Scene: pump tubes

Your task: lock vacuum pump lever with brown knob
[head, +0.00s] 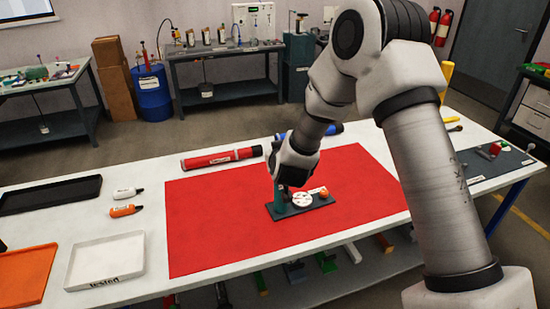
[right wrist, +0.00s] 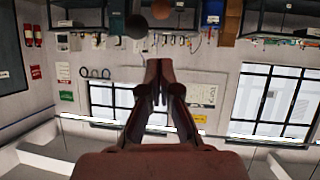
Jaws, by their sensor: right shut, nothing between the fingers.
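The pump unit stands on the red mat in the head view, with a dark base plate (head: 300,206), a green column (head: 279,196), a white dial (head: 302,199) and an orange-red part (head: 324,192) at its right end. My right gripper (right wrist: 158,72) is shut and empty, its fingertips together. In the head view my right wrist covers the column's top, and the fingertips are hard to make out there. In the right wrist view a brown knob (right wrist: 160,9) and a dark grey knob (right wrist: 137,26) show beyond the fingertips, apart from them in the picture. My left gripper is out of view.
The red mat (head: 215,225) is otherwise largely clear. A white tray (head: 105,261), a black tray (head: 50,195), an orange tray (head: 28,272) and small bottles (head: 126,210) sit at the left.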

